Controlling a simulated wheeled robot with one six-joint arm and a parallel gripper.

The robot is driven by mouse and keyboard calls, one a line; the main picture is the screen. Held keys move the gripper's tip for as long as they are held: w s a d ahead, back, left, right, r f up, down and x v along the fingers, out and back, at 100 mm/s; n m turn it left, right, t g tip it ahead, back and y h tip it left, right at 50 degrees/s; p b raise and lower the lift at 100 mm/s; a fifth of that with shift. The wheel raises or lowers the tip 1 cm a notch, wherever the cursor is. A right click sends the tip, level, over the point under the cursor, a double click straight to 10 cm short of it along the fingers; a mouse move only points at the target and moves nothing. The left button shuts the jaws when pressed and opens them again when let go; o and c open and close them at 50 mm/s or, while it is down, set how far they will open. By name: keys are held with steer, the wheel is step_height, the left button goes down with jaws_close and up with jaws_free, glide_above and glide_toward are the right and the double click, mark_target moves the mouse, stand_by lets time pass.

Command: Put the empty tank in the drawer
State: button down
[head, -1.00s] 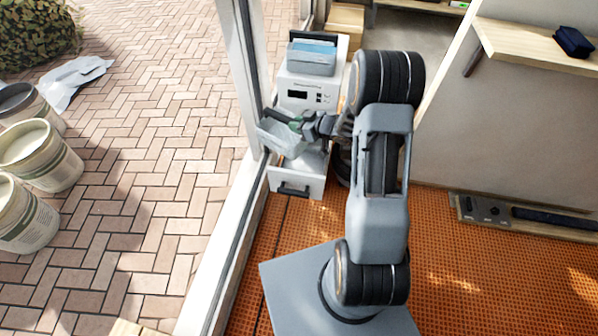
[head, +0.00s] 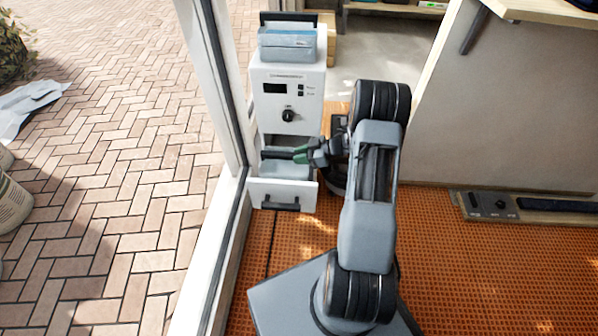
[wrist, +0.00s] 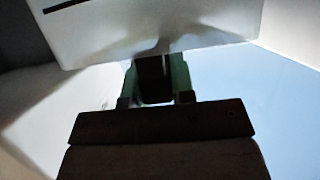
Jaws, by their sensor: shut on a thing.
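The white machine (head: 288,95) stands by the door frame, with its bottom drawer (head: 262,194) pulled out. The empty tank (head: 286,170) is a pale grey, low box that appears level within the drawer's outline. I cannot tell whether it rests on the drawer floor. My gripper (head: 302,154) comes in from the right, green fingertips shut on the tank by a dark bar near its top. In the wrist view my gripper (wrist: 156,82) shows close up below a pale panel, with the grip itself in shadow.
A bluish clear box (head: 288,45) sits on top of the machine. The white door frame (head: 222,90) runs close along its left side. A wooden board with a dark bar (head: 525,207) lies against the wall at right. The orange floor mat (head: 450,270) is mostly clear.

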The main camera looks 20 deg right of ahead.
steer(key=shift+f+b, duration=1.25)
steer(key=shift+f, duration=1.7)
steer(key=shift+f, duration=0.15)
steer(key=c, duration=1)
jaws_free()
steer(key=shift+o, duration=0.2)
steer(key=shift+s+d+r, duration=0.1)
steer(key=shift+d+r, duration=0.1)
steer(key=shift+r, duration=0.15)
steer(key=p+v, duration=0.5)
steer(key=v, duration=0.6)
steer(key=shift+s, duration=0.25)
steer(key=shift+d, duration=0.15)
